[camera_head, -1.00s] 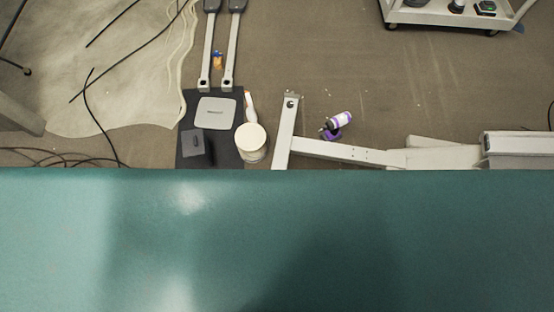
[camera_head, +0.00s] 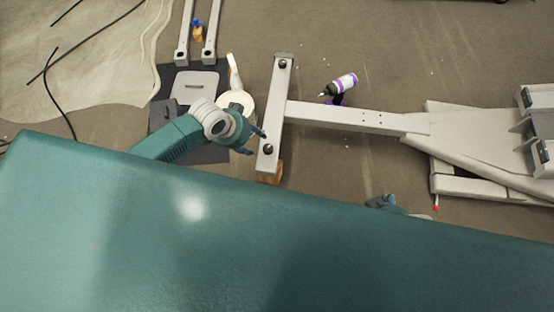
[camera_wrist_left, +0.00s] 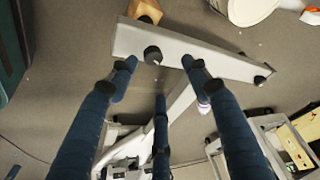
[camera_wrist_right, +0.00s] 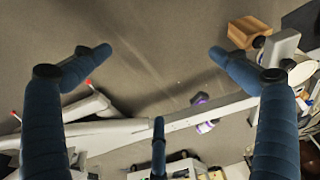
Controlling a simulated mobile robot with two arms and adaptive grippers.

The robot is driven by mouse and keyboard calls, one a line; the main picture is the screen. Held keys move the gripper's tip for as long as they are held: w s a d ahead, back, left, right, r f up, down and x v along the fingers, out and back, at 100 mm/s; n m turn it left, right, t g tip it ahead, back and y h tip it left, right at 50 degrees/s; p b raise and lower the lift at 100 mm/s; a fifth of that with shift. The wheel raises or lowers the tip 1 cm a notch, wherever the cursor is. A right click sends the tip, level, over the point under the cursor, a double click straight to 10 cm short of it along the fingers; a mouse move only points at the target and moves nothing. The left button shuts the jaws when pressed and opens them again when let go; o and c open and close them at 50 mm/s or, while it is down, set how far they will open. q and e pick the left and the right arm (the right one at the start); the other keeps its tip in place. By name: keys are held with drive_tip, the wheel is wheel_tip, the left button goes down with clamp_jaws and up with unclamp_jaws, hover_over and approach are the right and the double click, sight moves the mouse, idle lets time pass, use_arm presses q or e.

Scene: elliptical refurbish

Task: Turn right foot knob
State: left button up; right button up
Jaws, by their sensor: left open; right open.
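The white foot crossbar (camera_head: 274,115) of the elliptical lies on the floor in the head view. It has a black knob at its near end (camera_head: 268,149) and another at its far end (camera_head: 282,64). My left gripper (camera_head: 254,141) is open and empty, just left of the near knob. In the left wrist view the near knob (camera_wrist_left: 153,54) shows between the spread fingers, with no clear contact; the other knob (camera_wrist_left: 262,80) is farther right. My right gripper (camera_head: 382,202) is partly hidden at the teal edge. Its fingers (camera_wrist_right: 159,60) are open and empty in the right wrist view.
A wooden block (camera_head: 270,178) sits under the crossbar's near end. The white beam (camera_head: 350,117) runs right to the frame. A purple-and-white bottle (camera_head: 342,84) lies behind it. A white round container (camera_head: 236,102) and dark mat (camera_head: 215,153) are beside my left arm.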

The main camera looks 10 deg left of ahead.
sight(268, 147)
use_arm(q)
drive_tip(key=shift+m, duration=0.3)
drive_tip(key=b+x, duration=0.1)
drive_tip(key=x, duration=0.1)
drive_tip(key=d+b+x, duration=0.1)
drive_tip(key=x, duration=0.2)
drive_tip(key=b+x, duration=0.2)
drive_tip(key=shift+s+d+f, duration=0.25)
drive_tip(key=shift+d+f, duration=0.05)
drive_tip(key=shift+d, duration=0.1)
use_arm(e)
drive_tip(key=s+v, duration=0.1)
drive_tip(key=v, duration=0.4)
use_arm(q)
drive_tip(key=shift+w+d+f, duration=0.15)
drive_tip(key=shift+w+f, duration=0.15)
drive_tip(key=shift+f, duration=0.3)
drive_tip(key=shift+w+d+f+b, duration=0.2)
drive_tip(key=shift+f+b, duration=0.25)
drive_tip(key=shift+f, duration=0.25)
drive_tip(key=shift+w+f, duration=0.15)
drive_tip(key=shift+f, duration=0.05)
use_arm(e)
drive_tip(key=w+r+t, duration=0.1)
drive_tip(key=w+t, duration=0.2)
drive_tip(key=w, duration=0.3)
drive_tip(key=shift+w+a+y, duration=0.25)
drive_tip(key=shift+a+y, duration=0.05)
drive_tip(key=shift+a, duration=0.2)
